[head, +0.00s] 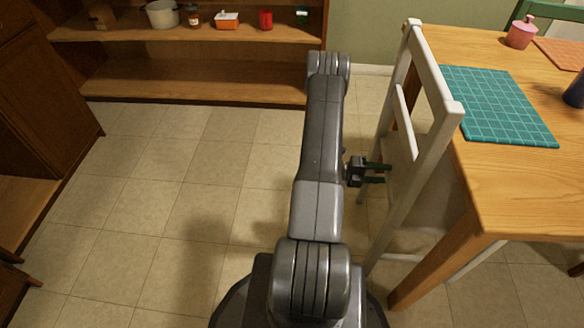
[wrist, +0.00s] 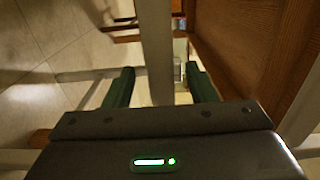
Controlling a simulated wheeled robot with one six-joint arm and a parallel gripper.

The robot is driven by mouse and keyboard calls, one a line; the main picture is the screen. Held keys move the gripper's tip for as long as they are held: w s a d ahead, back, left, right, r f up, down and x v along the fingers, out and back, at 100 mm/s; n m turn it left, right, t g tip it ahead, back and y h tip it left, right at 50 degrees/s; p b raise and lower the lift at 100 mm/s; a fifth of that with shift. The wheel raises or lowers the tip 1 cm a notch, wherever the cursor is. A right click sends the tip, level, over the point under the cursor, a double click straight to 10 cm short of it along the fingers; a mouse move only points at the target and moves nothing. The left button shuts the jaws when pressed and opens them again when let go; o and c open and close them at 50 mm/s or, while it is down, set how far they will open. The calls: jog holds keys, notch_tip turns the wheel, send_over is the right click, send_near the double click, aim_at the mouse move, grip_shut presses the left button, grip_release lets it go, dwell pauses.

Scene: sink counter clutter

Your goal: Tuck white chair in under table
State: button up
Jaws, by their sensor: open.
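The white chair (head: 431,68) stands upright at the left side of the wooden table (head: 515,190) in the head view. Its backrest faces my arm, and its seat, mostly hidden by the backrest and tabletop, reaches partly under the table. My gripper (head: 377,174) is open at the left of the chair back, below the top rail, with its fingers pointing right towards it. In the wrist view, a white bar of the chair (wrist: 156,45) shows between the dark green fingers of my gripper (wrist: 160,72). I cannot tell whether they touch it.
A teal placemat (head: 498,105), a pink pot (head: 521,33) and a dark blue object (head: 575,90) are on the table. A green chair (head: 540,10) stands behind it. A wooden shelf (head: 190,90) runs along the back. The tiled floor (head: 170,180) at left is clear.

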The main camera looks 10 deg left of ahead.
jog(key=a, duration=0.9)
jog(key=shift+s+a+b, duration=0.15)
jog(key=shift+a+b, duration=0.1)
jog(key=shift+b, duration=0.05)
jog(key=d, duration=1.2)
jog(key=shift+w+p, duration=0.2)
jog(key=shift+p, duration=0.15)
jog(key=shift+f, duration=0.25)
jog(key=shift+r, duration=0.1)
